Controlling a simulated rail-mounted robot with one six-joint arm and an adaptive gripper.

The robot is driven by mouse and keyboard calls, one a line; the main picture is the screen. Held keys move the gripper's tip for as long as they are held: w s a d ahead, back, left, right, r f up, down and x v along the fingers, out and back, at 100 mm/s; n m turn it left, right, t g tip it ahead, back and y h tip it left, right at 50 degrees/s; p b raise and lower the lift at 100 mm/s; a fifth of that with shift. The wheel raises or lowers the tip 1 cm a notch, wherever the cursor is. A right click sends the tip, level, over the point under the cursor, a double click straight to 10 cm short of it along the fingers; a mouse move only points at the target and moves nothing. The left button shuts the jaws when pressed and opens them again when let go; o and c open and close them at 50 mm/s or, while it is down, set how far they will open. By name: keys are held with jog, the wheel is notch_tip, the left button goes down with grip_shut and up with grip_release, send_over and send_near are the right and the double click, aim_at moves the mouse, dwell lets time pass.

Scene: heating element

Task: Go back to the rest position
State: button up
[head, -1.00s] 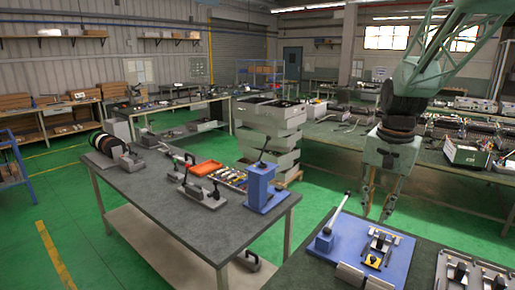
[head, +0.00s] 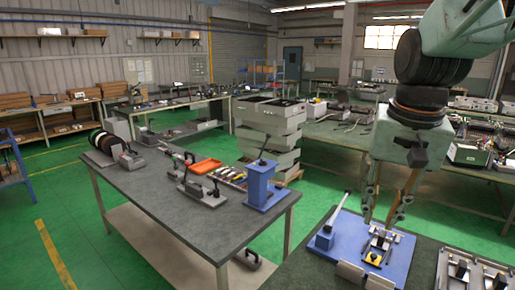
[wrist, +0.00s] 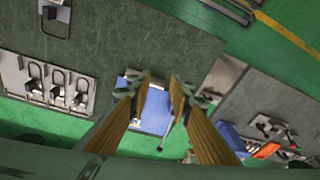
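My gripper (head: 382,222) hangs pointing down in the head view, above the back of the blue fixture plate (head: 350,238) on the near right bench. Its two brown-padded fingers stand apart with nothing between them. In the wrist view my gripper (wrist: 162,82) also shows open and empty, with the blue plate (wrist: 153,108) below and between the fingers. The plate carries a lever-handled blue clamp (head: 327,232) on its left and small metal parts with a yellow piece (head: 374,258) on its right. The fingers appear clear of the plate.
A grey plate with metal clamps (head: 470,272) lies right of the blue plate. The left bench (head: 150,200) holds a blue press (head: 263,188), an orange tray (head: 206,167) and several clamping tools. Grey crates (head: 268,130) stand behind it. Green floor separates the benches.

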jog(key=s+a+n+b, duration=0.1)
jog(key=s+a+n, duration=0.1)
jog(key=s, duration=1)
jog(key=s+a+n+t+b, duration=0.1)
jog(key=s+a+n, duration=0.2)
jog(key=s, duration=0.9)
jog(key=shift+a+f+t, duration=0.2)
jog(key=shift+a+t, duration=0.1)
jog(key=shift+a, duration=0.3)
jog(key=shift+w, duration=0.1)
dwell(0.9)
